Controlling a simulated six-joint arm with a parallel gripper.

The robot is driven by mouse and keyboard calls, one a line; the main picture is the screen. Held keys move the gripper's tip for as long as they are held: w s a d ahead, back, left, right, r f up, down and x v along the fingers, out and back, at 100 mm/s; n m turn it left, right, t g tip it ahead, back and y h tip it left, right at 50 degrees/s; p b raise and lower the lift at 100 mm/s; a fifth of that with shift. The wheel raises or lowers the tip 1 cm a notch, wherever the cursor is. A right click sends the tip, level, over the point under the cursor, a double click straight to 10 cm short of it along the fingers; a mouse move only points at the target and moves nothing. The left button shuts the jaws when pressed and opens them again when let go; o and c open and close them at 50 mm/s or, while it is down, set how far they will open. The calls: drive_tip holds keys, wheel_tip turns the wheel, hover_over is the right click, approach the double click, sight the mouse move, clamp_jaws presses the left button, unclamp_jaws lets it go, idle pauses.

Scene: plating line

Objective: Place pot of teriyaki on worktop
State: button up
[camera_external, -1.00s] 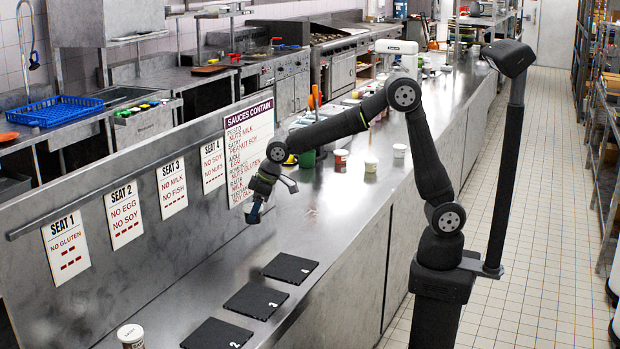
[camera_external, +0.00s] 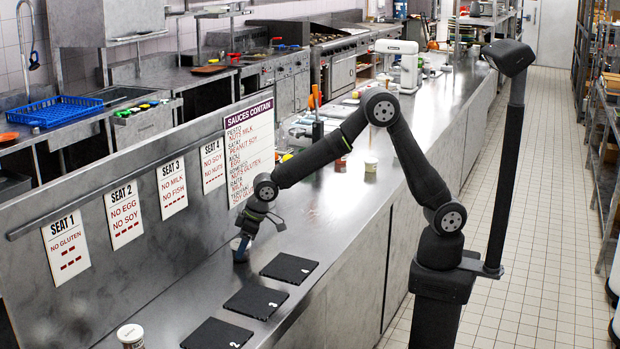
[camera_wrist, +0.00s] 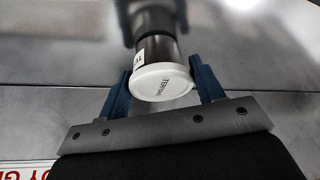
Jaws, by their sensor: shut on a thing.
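The pot of teriyaki (camera_wrist: 160,82) has a white lid with dark lettering and a dark body with a white label, seen from above in the wrist view. My gripper (camera_wrist: 161,78) is shut on it, with one blue finger on each side. In the outside view my gripper (camera_external: 240,247) is low over the metal worktop (camera_external: 190,290), close to the back wall and left of the dark mats. The pot is mostly hidden there by the fingers. I cannot tell whether it touches the worktop.
Three dark numbered mats (camera_external: 257,301) lie in a row along the worktop. Another white-lidded pot (camera_external: 130,335) stands at the near left. Other pots (camera_external: 371,165) stand further back. Seat signs and a sauce sign (camera_external: 249,145) hang on the back wall.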

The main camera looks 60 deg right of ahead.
drive_tip(key=shift+f, duration=0.15)
drive_tip(key=o, duration=1)
drive_tip(key=v, duration=1.2)
